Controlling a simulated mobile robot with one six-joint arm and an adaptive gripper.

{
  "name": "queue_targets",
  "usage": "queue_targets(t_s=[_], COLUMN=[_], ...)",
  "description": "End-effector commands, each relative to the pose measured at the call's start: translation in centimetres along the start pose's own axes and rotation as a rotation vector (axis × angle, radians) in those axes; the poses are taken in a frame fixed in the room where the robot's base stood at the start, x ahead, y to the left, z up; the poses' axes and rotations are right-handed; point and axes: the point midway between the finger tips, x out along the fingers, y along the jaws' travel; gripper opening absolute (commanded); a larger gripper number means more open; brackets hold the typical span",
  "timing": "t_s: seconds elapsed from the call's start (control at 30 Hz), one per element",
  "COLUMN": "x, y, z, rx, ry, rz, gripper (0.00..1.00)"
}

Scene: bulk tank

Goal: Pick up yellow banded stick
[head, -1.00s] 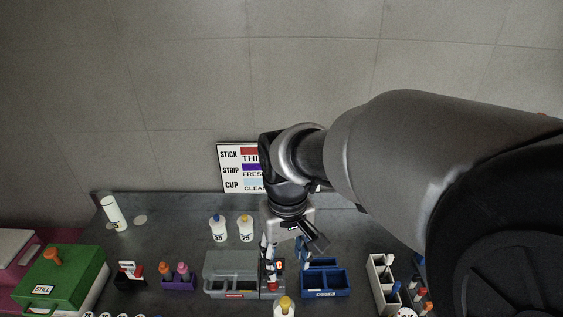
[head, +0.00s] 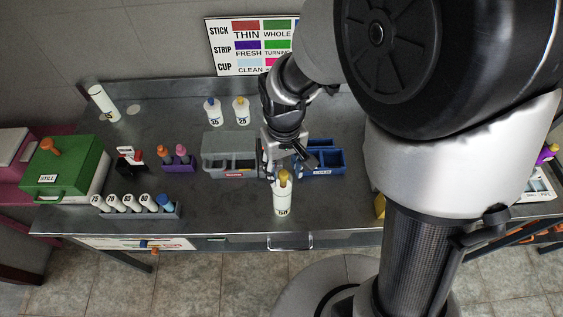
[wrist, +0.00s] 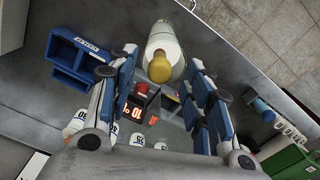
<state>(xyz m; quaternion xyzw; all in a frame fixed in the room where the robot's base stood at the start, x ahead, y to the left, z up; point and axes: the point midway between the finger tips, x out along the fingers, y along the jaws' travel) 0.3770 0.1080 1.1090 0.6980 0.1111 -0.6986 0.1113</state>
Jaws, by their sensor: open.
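I cannot make out a yellow banded stick for certain in either view. My gripper (head: 271,168) is open, pointing down over the bench between the grey bin and the blue bin. In the wrist view my gripper (wrist: 162,72) has its two blue-padded fingers spread wide, with nothing held. A white bottle (head: 283,204) with a yellow top stands at the bench's front edge; in the wrist view this bottle (wrist: 164,40) shows beyond the fingertips. A small device with a red display (wrist: 135,108) lies below, between the fingers. My arm hides much of the bench's right side.
A grey bin (head: 229,142) and a blue bin (head: 327,160) flank my gripper. Two white bottles (head: 213,110) stand behind. Bare bench (head: 225,205) lies front centre.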

Motion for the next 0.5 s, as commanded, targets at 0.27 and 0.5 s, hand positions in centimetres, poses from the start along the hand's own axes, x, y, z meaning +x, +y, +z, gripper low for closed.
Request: queue_targets(t_s=[0.27, 0.5], x=[1.42, 1.38], y=[0.0, 0.0], z=[-0.01, -0.02], rx=[0.0, 0.0], ry=[0.001, 0.001], rz=[0.0, 0.0], gripper=[0.46, 0.36])
